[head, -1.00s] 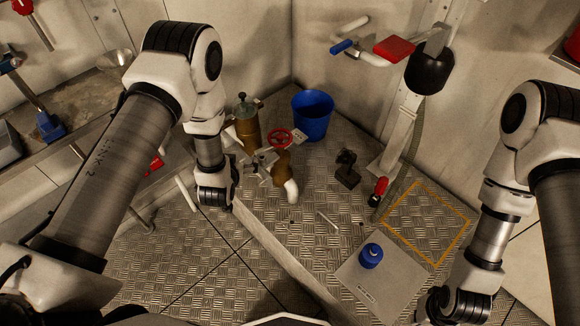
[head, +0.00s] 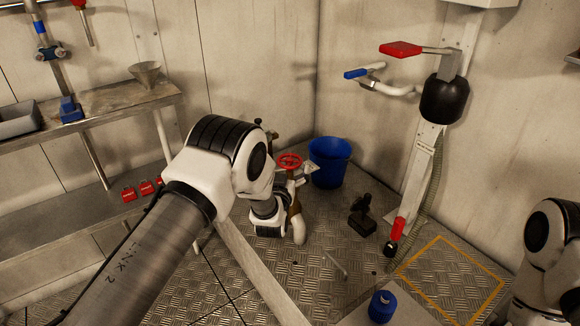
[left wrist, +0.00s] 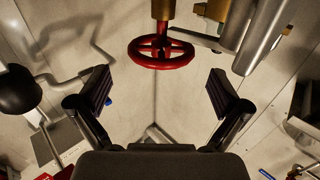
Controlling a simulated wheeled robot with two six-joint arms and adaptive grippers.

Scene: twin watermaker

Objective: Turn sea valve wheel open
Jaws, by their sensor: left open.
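The red sea valve wheel (head: 289,161) stands low in the far corner, just past my left arm in the head view. In the left wrist view the red wheel (left wrist: 160,50), with spokes and a brass stem, is above the middle, ahead of my left gripper. My left gripper (left wrist: 160,92) is open and empty, its two dark fingers wide apart. The wheel lies between the line of the fingers but above them in the picture, with no contact visible. In the head view my left arm hides most of the gripper and part of the valve body.
A blue bucket (head: 329,162) stands right beside the wheel. A post with a red-handled lever (head: 400,49) stands to the right. A metal bench (head: 100,110) lines the left wall.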

